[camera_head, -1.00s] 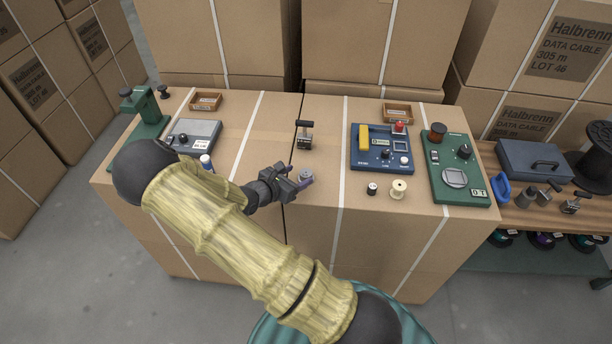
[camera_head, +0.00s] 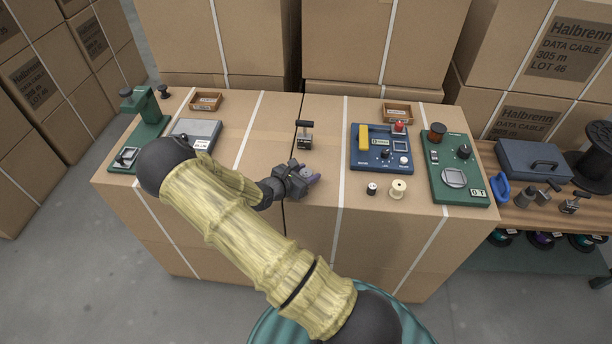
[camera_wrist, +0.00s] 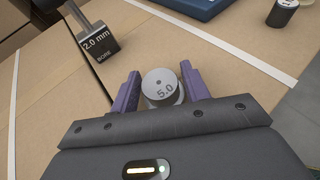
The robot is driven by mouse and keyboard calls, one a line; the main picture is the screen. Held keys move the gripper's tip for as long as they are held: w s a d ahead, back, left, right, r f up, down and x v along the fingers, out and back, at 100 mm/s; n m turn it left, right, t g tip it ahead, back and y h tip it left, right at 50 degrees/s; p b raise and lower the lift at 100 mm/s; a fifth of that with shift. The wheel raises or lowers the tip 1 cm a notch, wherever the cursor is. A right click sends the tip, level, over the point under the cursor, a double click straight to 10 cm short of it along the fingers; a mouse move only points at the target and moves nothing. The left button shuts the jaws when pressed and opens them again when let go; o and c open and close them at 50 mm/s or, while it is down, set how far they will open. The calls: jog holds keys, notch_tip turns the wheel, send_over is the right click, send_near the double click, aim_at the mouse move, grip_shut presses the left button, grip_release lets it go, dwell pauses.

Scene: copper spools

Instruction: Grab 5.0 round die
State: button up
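The round die marked 5.0 is a short grey metal cylinder (camera_wrist: 162,88) with a small hole in its top. In the wrist view it stands upright between the two purple fingers of my gripper (camera_wrist: 160,92). The fingers are spread on either side of it; a small gap shows at the right finger, and contact at the left cannot be made out. In the head view my gripper (camera_head: 312,177) is low over the carton top, and the die is mostly hidden there.
A dark block with a handle, marked 2.0 mm (camera_wrist: 100,43), stands behind and left; it also shows in the head view (camera_head: 304,138). A grey scale (camera_head: 196,134) is left.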

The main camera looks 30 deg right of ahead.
aim_at(306, 172)
jog(key=c, duration=0.8)
jog(key=shift+r, duration=5)
